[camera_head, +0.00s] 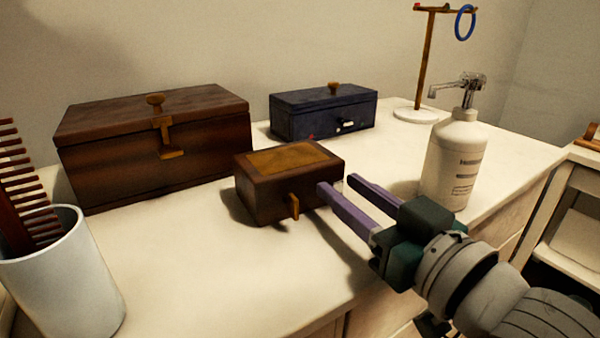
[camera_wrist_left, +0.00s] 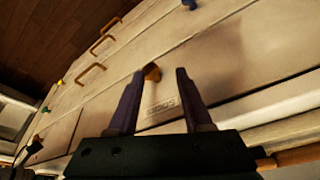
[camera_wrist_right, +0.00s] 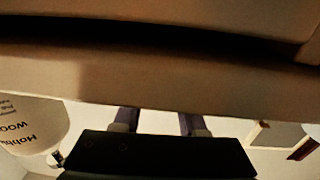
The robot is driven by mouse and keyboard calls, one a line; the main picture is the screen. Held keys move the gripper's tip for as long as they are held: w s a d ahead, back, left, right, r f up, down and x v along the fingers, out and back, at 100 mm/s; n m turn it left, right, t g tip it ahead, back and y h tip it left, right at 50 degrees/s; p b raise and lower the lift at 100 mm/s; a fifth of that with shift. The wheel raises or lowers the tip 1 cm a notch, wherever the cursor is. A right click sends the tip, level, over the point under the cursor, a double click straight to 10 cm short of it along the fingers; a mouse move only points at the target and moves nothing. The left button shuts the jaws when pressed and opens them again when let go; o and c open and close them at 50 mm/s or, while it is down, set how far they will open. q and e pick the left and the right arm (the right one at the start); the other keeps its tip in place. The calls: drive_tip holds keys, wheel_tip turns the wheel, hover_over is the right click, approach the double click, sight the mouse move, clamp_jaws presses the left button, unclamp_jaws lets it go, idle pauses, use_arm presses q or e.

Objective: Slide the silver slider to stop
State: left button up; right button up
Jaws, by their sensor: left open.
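A dark blue box (camera_head: 322,112) with a wooden knob on its lid stands at the back of the counter. A small silver-white slider (camera_head: 347,125) is on the right part of its front, with a red mark to the left of it. My right gripper (camera_head: 338,185) is open and empty, beside the right side of a small brown box and in front of the blue box, clear of the slider. Its fingers also show in the right wrist view (camera_wrist_right: 157,118). My left gripper (camera_wrist_left: 160,74) is open, seen only in its wrist view, facing pale drawer fronts.
The small brown box (camera_head: 290,182) stands in front of the blue box. A large brown chest (camera_head: 155,150) is at left, a soap bottle (camera_head: 455,160) at right. A white cup (camera_head: 65,275) and ring stand (camera_head: 430,65) flank the counter. The front middle is bare.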

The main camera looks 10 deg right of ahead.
clamp_jaws()
idle(1.1)
